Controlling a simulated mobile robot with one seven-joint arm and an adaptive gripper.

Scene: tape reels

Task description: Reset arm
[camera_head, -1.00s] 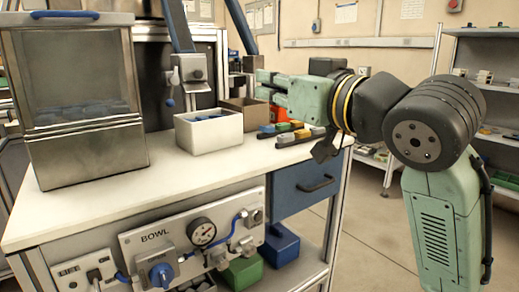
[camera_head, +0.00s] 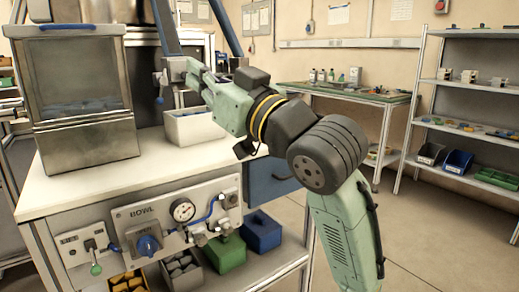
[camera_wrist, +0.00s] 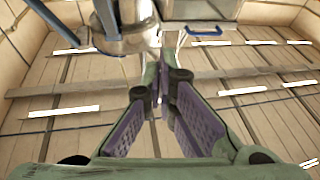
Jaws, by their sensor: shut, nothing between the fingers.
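My gripper (camera_head: 197,76) is at the upper end of my green arm, raised above the white worktop (camera_head: 85,182) and in front of the metal fixture at the back. Its fingers also show in the wrist view (camera_wrist: 164,58), with purple ridged inner pads; they are shut and hold nothing. The bin's contents are mostly hidden.
A metal cabinet with a clear window (camera_head: 80,85) stands at the worktop's left. The bowl control panel (camera_head: 165,222) is on the front. A green-topped bench (camera_head: 345,92) and a shelf rack (camera_head: 465,120) stand at the right, with open floor before them.

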